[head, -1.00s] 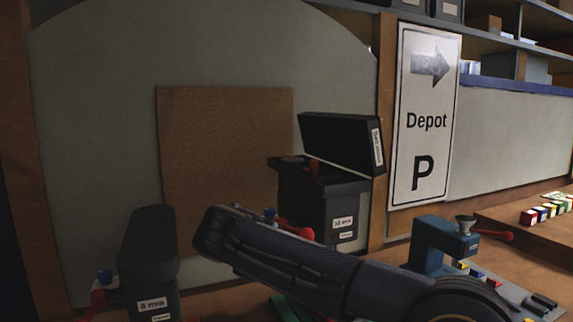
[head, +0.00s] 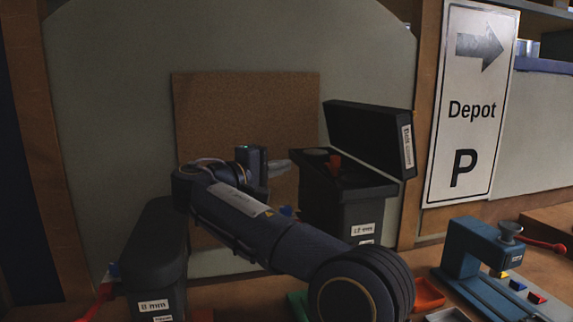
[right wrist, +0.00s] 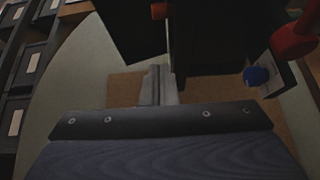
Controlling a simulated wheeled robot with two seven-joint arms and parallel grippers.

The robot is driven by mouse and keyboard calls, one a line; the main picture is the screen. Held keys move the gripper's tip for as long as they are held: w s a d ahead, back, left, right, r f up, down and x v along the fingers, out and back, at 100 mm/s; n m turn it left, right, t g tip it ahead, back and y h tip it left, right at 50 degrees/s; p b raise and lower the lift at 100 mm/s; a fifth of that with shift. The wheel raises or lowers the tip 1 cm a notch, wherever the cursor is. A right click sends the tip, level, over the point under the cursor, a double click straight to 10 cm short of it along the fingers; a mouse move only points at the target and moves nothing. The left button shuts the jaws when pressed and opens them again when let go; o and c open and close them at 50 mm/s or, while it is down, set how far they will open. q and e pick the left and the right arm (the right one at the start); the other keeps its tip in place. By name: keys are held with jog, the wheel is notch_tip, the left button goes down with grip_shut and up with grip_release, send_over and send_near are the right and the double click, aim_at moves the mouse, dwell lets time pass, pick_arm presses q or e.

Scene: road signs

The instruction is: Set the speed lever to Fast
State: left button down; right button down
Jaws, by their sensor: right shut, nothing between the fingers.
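The black machine labelled 12 mm (head: 352,205) stands in the middle of the head view with its lid raised. A small red upright part (head: 335,160) stands in its open top; I cannot tell whether it is the speed lever. No "Fast" mark is readable. My right gripper (head: 281,166) is shut and empty, left of the open top and apart from the red part in the picture. In the right wrist view the shut fingers (right wrist: 160,86) point toward dark machine parts. A red part (right wrist: 159,11) shows between them, and a blue knob (right wrist: 257,76) is at right. My left gripper is out of view.
A black machine labelled 8 mm (head: 155,260) with a red handle stands at left. A teal machine (head: 466,252) with a red lever (head: 543,244) stands at right. A brown board (head: 245,110) is behind. My right arm hides part of the bench.

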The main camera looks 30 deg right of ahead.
aim_at(331, 162)
jog(key=d+p, duration=0.1)
jog(key=d, duration=0.4)
jog(key=d+p, duration=0.2)
jog(key=d, duration=0.3)
jog(key=shift+s+d+f, duration=0.2)
jog(key=shift+d, duration=0.05)
